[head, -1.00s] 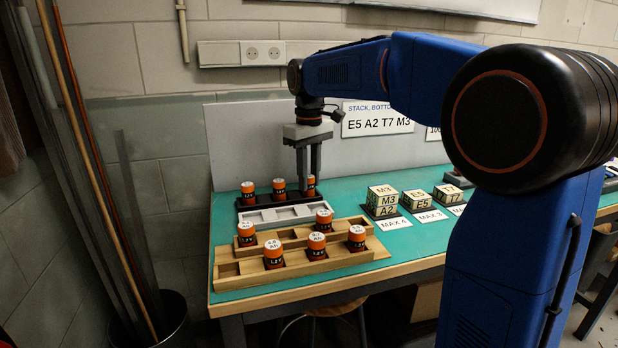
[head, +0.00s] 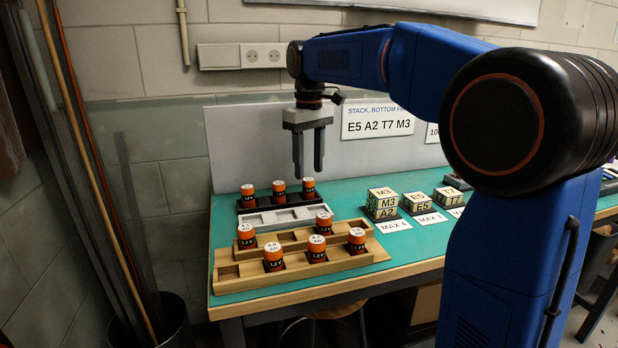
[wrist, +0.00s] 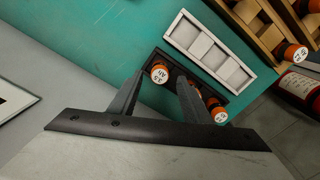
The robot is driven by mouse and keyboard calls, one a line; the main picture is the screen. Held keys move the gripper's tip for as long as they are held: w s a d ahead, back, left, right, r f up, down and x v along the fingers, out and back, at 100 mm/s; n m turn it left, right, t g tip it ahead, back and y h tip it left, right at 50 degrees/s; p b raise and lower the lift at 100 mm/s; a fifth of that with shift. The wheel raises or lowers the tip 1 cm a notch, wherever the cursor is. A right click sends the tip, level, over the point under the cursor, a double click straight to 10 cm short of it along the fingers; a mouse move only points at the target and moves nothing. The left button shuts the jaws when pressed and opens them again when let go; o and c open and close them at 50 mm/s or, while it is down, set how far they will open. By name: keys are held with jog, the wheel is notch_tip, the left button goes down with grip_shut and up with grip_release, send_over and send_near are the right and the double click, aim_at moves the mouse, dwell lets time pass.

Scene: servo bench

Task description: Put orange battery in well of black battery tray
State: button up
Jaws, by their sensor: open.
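The black battery tray (head: 242,206) stands at the back of the bench. Three orange batteries with white tops stand in it: a left one (head: 248,194), a middle one (head: 279,189) and a right one (head: 308,187). My gripper (head: 308,174) is open and empty, pointing down above the right end of the black tray, apart from the batteries. In the wrist view, one orange battery (wrist: 159,74) shows near the fingertips, and the black tray (wrist: 152,54) is partly hidden behind a finger.
A grey-white tray (head: 285,216) with empty wells lies in front of the black one. Wooden racks (head: 340,262) nearer the front hold several orange batteries (head: 273,256). Lettered blocks (head: 382,202) stand to the right. A back panel (head: 235,140) rises close behind.

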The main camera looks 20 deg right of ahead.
aim_at(309, 179)
notch_tip(309, 179, up, 8)
jog(key=shift+f, duration=0.2)
dwell(0.3)
